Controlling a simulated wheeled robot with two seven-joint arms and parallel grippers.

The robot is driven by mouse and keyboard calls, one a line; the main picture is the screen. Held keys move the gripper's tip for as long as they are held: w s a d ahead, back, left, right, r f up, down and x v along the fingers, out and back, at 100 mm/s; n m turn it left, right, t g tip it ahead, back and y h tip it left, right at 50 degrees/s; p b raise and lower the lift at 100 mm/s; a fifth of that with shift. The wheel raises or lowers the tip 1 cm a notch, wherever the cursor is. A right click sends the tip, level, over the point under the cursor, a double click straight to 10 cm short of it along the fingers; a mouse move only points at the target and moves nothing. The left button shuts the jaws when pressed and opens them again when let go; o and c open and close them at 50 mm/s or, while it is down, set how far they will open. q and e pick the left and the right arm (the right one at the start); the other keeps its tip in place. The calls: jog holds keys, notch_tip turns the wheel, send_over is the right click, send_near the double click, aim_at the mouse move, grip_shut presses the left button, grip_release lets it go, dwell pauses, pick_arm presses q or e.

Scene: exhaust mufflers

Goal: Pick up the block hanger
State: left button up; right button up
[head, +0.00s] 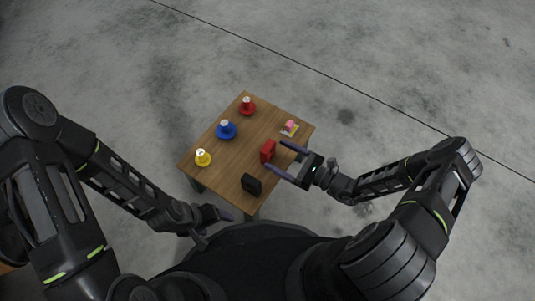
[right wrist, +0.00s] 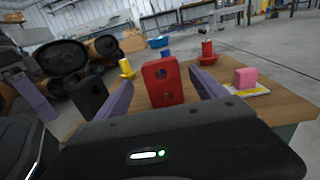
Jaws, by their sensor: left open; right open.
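A red block hanger (head: 267,151) with two holes stands upright on the small wooden table (head: 231,163). A black block (head: 251,184) of similar shape stands near the table's front corner; which of the two the task means is not certain. My right gripper (head: 273,156) is open, its purple fingers pointing at the red block from the right. In the right wrist view the red block (right wrist: 162,84) shows between the fingers, and the black block (right wrist: 86,98) is outside them at left. Contact cannot be told. My left gripper (head: 217,226) is open and empty, beside the table's front left.
Yellow (head: 203,158), blue (head: 226,131) and red (head: 247,107) knobbed pieces stand along the table's left side. A pink block (head: 289,126) sits on a yellow and white base near the right edge. The table's middle is clear.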

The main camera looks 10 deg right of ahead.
jog(key=shift+a, duration=0.1)
jog(key=shift+b+x, duration=0.3)
jog(key=shift+x, duration=0.95)
jog(key=shift+w+a, duration=0.15)
jog(key=shift+w, duration=0.05)
jog(key=b+x, duration=0.2)
jog(key=x, duration=0.2)
jog(key=shift+w+a, duration=0.2)
jog(key=shift+w, duration=0.15)
jog(key=shift+c, duration=0.2)
jog(key=c, duration=1.4)
